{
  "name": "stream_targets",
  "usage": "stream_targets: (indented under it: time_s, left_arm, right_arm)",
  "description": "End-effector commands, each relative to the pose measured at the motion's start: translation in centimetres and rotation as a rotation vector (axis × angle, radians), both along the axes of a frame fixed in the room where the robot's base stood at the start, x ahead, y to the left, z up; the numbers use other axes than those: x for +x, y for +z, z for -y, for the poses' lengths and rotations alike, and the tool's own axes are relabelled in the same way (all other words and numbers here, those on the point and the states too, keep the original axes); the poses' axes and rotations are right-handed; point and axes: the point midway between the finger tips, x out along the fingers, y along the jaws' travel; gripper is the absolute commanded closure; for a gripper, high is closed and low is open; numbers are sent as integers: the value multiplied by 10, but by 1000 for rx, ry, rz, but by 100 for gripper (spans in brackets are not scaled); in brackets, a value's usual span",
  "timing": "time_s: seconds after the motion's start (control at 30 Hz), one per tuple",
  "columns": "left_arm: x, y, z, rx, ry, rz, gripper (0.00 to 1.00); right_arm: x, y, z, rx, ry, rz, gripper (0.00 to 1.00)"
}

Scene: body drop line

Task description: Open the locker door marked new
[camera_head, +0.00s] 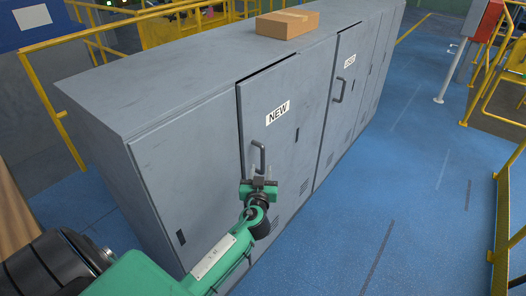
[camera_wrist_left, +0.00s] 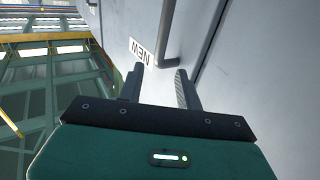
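The grey locker door marked NEW (camera_head: 283,140) is in the middle of the head view. A thin dark gap runs along its top edge; I cannot tell whether it is slightly ajar. Its dark bar handle (camera_head: 258,157) is below the NEW label. My left gripper (camera_head: 259,179) is open at the handle's lower end. In the left wrist view, the two fingers (camera_wrist_left: 160,85) are apart with nothing gripped between them. The handle (camera_wrist_left: 167,45) shows just beyond the fingertips, nearer the right finger. The NEW label (camera_wrist_left: 139,51) also shows there. My right gripper is not in view.
A second door with a handle (camera_head: 339,90) and a small label stands to the right. A cardboard box (camera_head: 287,24) lies on top of the lockers. Blue floor (camera_head: 400,170) is open in front. Yellow railings (camera_head: 503,230) stand at the right edge and behind the lockers.

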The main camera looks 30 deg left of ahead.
Motion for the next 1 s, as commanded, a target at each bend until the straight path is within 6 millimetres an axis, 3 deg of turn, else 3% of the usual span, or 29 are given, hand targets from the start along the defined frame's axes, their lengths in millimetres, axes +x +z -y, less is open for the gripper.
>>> stream_targets:
  time_s: [0.3,0.5,1.0]
  left_arm:
    - [53,2,-29,1,-1,-2,65]
    - [75,1,-42,2,0,-2,65]
    - [85,-1,-47,-1,-1,-3,67]
  right_arm:
    - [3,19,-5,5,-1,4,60]
    - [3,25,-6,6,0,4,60]
    - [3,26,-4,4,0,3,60]
